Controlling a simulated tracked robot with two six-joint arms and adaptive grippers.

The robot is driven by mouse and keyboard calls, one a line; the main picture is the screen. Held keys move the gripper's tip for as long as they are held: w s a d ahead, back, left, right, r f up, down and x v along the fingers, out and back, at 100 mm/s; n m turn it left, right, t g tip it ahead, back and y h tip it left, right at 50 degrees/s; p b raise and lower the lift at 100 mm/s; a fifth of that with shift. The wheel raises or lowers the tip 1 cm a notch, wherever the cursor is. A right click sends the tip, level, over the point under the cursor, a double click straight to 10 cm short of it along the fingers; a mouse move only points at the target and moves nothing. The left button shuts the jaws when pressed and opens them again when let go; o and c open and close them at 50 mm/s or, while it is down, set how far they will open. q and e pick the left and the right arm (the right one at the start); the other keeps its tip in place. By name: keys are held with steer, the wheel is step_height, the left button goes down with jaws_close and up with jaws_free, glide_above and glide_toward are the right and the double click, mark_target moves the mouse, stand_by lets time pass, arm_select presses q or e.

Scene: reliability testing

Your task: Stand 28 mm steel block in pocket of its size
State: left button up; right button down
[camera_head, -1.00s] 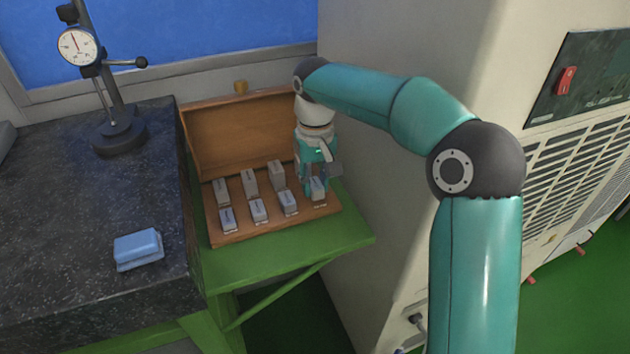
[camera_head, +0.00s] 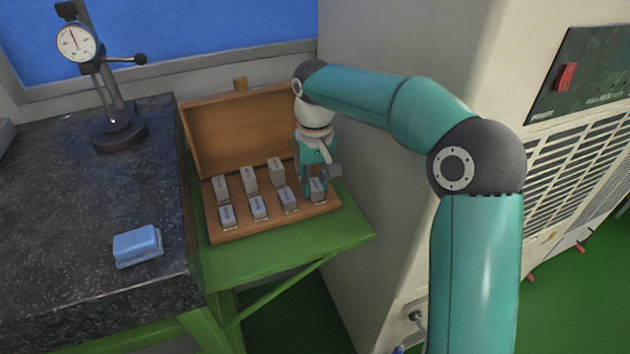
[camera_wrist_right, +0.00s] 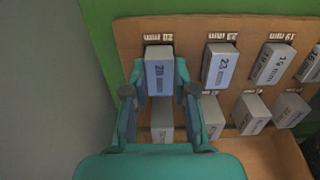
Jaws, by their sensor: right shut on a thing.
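The 28 mm steel block (camera_head: 317,187) is at the front right corner of the wooden case (camera_head: 262,231). In the right wrist view the block (camera_wrist_right: 160,75) shows its "28 mm" face. My right gripper (camera_head: 312,185) is shut on it, with a finger on each side; its fingers also show in the right wrist view (camera_wrist_right: 160,80). The block stands at the pocket with the printed 28 mm label (camera_wrist_right: 158,38). A dark strip of that pocket (camera_wrist_right: 158,45) shows beside the block. I cannot tell how deep the block sits. My left gripper is not in view.
Several other steel blocks stand in two rows, including the 23 mm block (camera_wrist_right: 220,66) beside mine. The open lid (camera_head: 235,130) rises behind. A dial gauge stand (camera_head: 118,130) and a blue item (camera_head: 138,246) are on the dark plate (camera_head: 70,210). A pale cabinet (camera_head: 400,230) is close right.

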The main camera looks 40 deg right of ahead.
mark_target(314, 184)
steer(key=shift+f, duration=0.1)
steer(key=c, duration=0.8)
jaws_free()
steer(key=shift+c, duration=0.2)
step_height(314, 184, up, 12)
